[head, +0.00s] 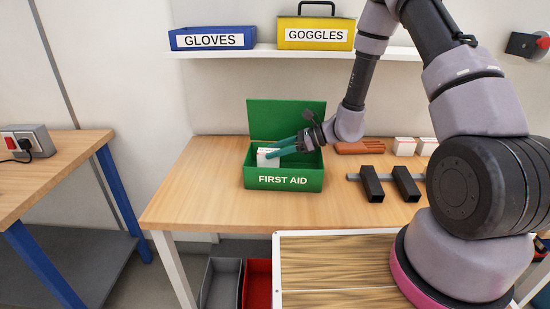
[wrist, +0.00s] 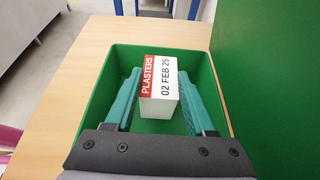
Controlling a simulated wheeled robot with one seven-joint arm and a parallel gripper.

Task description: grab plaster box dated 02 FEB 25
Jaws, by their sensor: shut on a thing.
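A white plaster box (wrist: 160,85) with a red "PLASTERS" strip and the print "02 FEB 25" is between my fingers in the wrist view. It also shows in the head view (head: 267,157) at the left inside of the green first aid box. My gripper (head: 277,149) has teal fingers and reaches into the green box from the right. In the wrist view my gripper (wrist: 158,98) is shut on the plaster box. The green "FIRST AID" box (head: 283,181) stands on the wooden table with its lid raised at the back. The plaster box's underside is hidden.
White boxes (head: 404,146) and a brown-orange item (head: 360,147) lie right of the green box. Black holders (head: 372,184) stand at the front right. A shelf above bears a blue GLOVES bin (head: 212,38) and a yellow GOGGLES case (head: 315,34). The table's left is clear.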

